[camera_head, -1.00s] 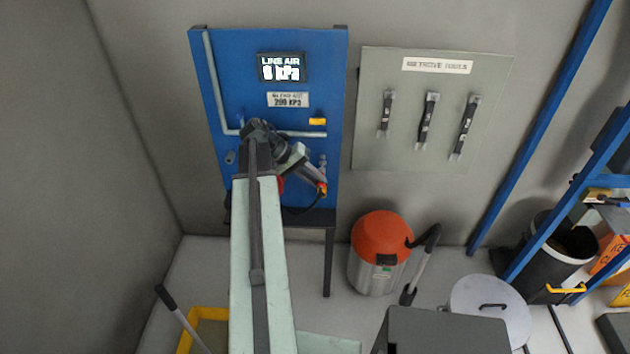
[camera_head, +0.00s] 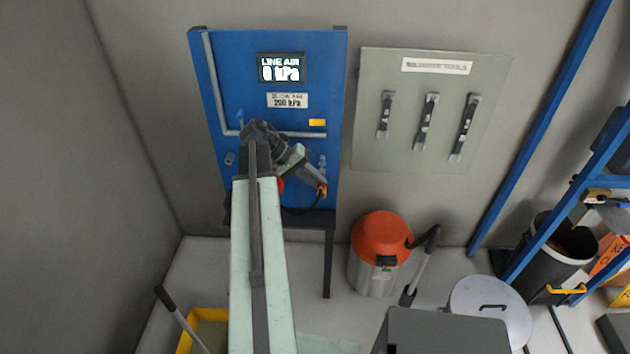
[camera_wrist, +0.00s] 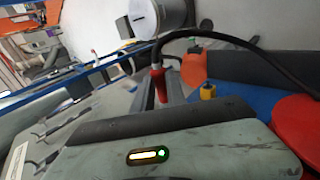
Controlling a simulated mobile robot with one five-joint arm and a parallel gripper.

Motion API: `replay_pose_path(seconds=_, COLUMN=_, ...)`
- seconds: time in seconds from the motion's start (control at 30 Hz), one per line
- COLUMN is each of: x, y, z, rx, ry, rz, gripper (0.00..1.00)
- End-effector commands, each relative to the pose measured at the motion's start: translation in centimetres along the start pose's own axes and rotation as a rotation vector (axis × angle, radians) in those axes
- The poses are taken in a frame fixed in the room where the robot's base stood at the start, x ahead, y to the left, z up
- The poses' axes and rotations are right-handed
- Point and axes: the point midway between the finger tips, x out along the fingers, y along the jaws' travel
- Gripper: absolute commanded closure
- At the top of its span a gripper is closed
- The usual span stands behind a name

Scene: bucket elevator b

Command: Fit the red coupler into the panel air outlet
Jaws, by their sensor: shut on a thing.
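My gripper (camera_head: 316,184) is at the lower right of the blue panel (camera_head: 265,120) in the head view, shut on the red coupler. The red coupler (camera_wrist: 161,84) shows upright between my fingers in the wrist view, with a black hose (camera_wrist: 228,40) running from its top. In the head view the coupler (camera_head: 322,190) is a tiny reddish spot. A small metal fitting (camera_head: 322,162), perhaps the air outlet, is just above my gripper on the panel. I cannot tell whether coupler and fitting touch.
The panel's display (camera_head: 281,68) reads LINE AIR 0 kPa. A large red round part (camera_wrist: 300,122) is close at right in the wrist view. An orange-topped vacuum (camera_head: 380,245) stands on the floor right of the panel. A tool board (camera_head: 400,150) hangs beside it.

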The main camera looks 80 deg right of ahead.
Motion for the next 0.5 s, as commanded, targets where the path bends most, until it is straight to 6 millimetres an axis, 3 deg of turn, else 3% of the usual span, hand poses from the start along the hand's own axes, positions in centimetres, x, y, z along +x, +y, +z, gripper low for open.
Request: replay_pose_path(seconds=0.5, x=0.03, y=0.03, z=-0.56, rx=0.001, ry=0.000, rz=0.000, gripper=1.00)
